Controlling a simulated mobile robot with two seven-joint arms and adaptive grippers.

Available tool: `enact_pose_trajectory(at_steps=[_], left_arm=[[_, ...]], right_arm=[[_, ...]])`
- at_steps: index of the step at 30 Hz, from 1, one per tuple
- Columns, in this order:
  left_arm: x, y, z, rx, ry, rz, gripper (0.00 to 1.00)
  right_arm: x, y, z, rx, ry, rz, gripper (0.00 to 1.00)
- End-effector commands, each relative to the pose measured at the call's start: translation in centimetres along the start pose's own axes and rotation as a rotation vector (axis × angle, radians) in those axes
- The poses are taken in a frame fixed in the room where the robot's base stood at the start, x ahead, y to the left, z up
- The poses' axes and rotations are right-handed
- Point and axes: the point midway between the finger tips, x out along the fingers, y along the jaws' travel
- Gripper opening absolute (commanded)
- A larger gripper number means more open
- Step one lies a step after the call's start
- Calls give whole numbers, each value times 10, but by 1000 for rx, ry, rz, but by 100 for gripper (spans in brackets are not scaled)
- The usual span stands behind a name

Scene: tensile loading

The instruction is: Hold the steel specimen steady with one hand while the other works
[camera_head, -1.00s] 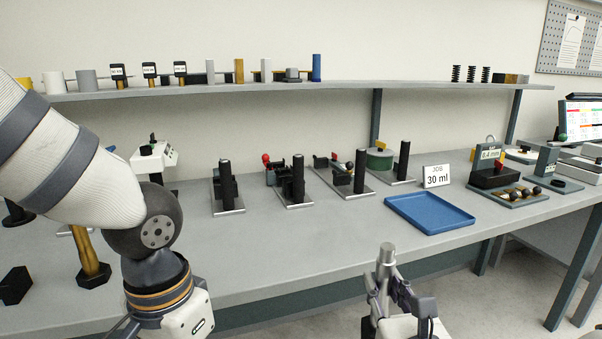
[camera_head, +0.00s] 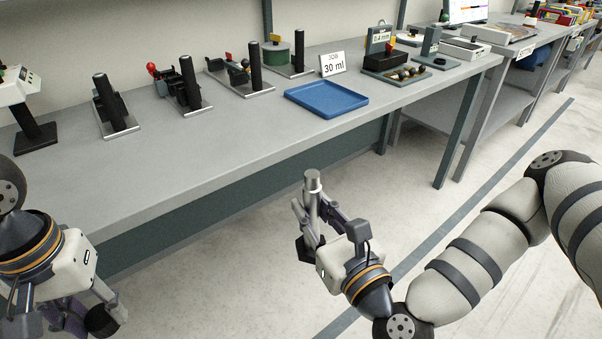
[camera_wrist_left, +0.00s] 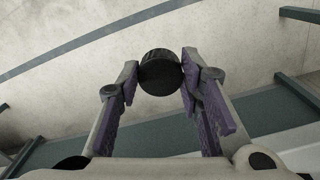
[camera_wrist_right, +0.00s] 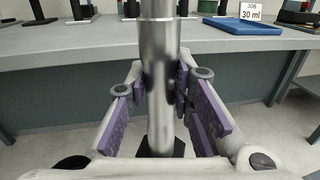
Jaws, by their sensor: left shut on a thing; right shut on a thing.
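The steel specimen (camera_head: 313,188) is a shiny upright cylinder with a narrower lower part and a dark block at its bottom end. My right gripper (camera_head: 320,222) is shut on it and holds it in the air in front of the bench. In the right wrist view the specimen (camera_wrist_right: 159,60) stands between the purple finger pads, its upper end cut off by the frame. My left gripper (camera_head: 88,312), low at the left and partly cut off, is shut on a black round piece (camera_wrist_left: 160,72). The rest of that piece is hidden. The two grippers are well apart.
The grey bench (camera_head: 170,185) carries several black upright posts on plates, a blue tray (camera_head: 326,99), a "JOB 30 ml" card (camera_head: 333,64) and a "0.4 mm" block (camera_head: 379,40). The bench's front strip and the floor (camera_head: 420,215) before it are clear.

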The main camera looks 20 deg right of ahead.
Motion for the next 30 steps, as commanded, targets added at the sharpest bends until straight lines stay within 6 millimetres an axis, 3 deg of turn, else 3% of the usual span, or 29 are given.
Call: enact_pose_trajectory(at_steps=[6,12,18,26,30], left_arm=[[-1,0,0,0,2,0,6],[-1,0,0,0,2,0,6],[-1,0,0,1,2,0,6],[-1,0,0,1,2,0,6],[-8,9,-11,16,6,3,6]], right_arm=[[1,55,-4,-2,-11,299,0],[0,93,-10,-2,-10,505,0],[-1,106,-12,-1,-7,577,0],[-1,106,-14,0,-2,579,0],[-1,106,-13,0,-4,578,0]])
